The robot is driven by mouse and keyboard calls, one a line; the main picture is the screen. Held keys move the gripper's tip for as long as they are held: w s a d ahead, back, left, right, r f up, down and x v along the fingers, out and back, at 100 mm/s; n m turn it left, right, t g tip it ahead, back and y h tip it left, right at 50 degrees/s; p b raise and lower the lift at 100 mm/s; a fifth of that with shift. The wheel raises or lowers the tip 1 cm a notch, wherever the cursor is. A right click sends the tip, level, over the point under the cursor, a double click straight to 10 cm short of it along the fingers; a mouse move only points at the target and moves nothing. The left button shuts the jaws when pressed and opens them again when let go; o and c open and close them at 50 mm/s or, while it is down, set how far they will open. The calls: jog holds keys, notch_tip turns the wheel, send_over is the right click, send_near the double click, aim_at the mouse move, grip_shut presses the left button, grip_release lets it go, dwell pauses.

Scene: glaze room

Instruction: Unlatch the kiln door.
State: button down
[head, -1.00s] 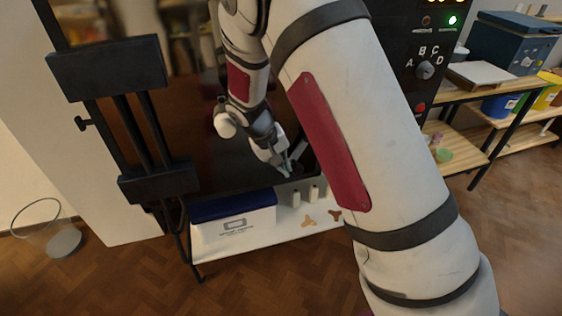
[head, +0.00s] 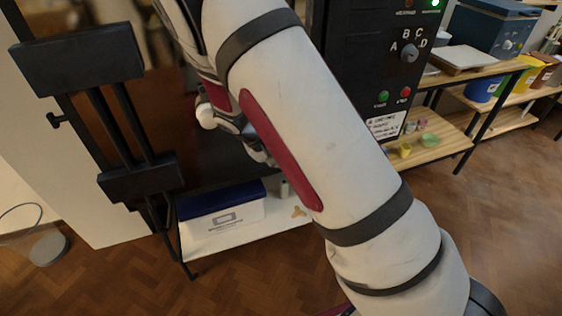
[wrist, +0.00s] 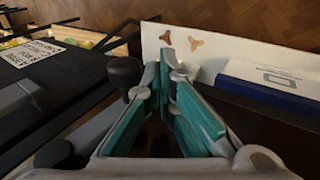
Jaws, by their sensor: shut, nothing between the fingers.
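The kiln's dark front (head: 175,140) fills the left middle of the head view, with black hinge-like blocks (head: 80,60) at its left. My arm hides much of the front, and my gripper is hidden behind it there. In the wrist view my gripper (wrist: 172,62) is shut and empty, its teal-padded fingers converging at the tips. A black round knob (wrist: 125,72), perhaps the latch handle's, stands just left of the fingers. I cannot tell whether it touches them. The latch itself cannot be made out in the head view.
A blue-lidded white box (head: 222,208) sits on a low white shelf (head: 240,238) below the kiln. The kiln's control panel (head: 395,95) is to the right, then wooden shelves (head: 440,138) with small pots. Floor in front is open.

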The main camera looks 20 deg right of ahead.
dwell(0.5)
jog(key=v, duration=1.2)
jog(key=s+d+r+y+p, duration=0.1)
jog(key=s+d+r+y, duration=0.1)
jog(key=s+r, duration=0.6)
jog(key=s+d+r+y+p, duration=0.2)
jog(key=s+r+y, duration=0.1)
jog(key=s+r, duration=0.5)
jog(key=s+r+t+y+p, duration=0.1)
jog(key=s+r+t, duration=0.2)
jog(key=s, duration=1.3)
notch_tip(320, 180, up, 3)
jog(key=shift+f+p, duration=0.25)
jog(key=shift+p, duration=0.1)
